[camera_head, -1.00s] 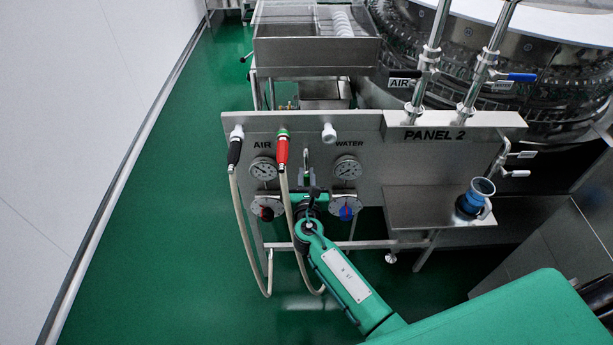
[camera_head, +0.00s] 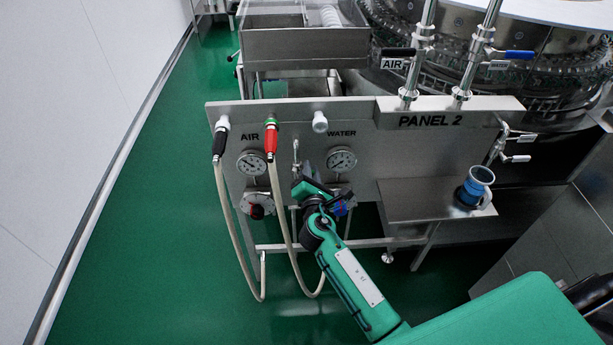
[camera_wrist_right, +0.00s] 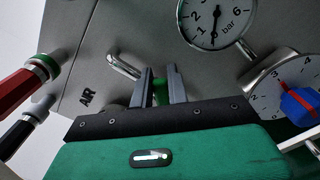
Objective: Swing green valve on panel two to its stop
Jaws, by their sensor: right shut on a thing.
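Panel two (camera_head: 432,122) is a steel panel with a "PANEL 2" label. The green valve (camera_wrist_right: 161,92) shows in the right wrist view as a green piece between my right gripper's two fingers. My right gripper (camera_wrist_right: 162,86) is shut on it, close to the panel face. In the head view my right gripper (camera_head: 298,180) is turned to the left, in front of the panel between the AIR and WATER gauges, and it hides the valve there. A bent metal pipe (camera_wrist_right: 123,67) is beside the fingers. My left gripper is not in view.
A red-handled hose (camera_head: 271,140) and a black-handled hose (camera_head: 219,143) hang left of the gripper. The WATER gauge (camera_head: 341,160) and a blue knob (camera_wrist_right: 300,104) are close to its right. A blue cup (camera_head: 474,190) stands on the side shelf (camera_head: 425,205).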

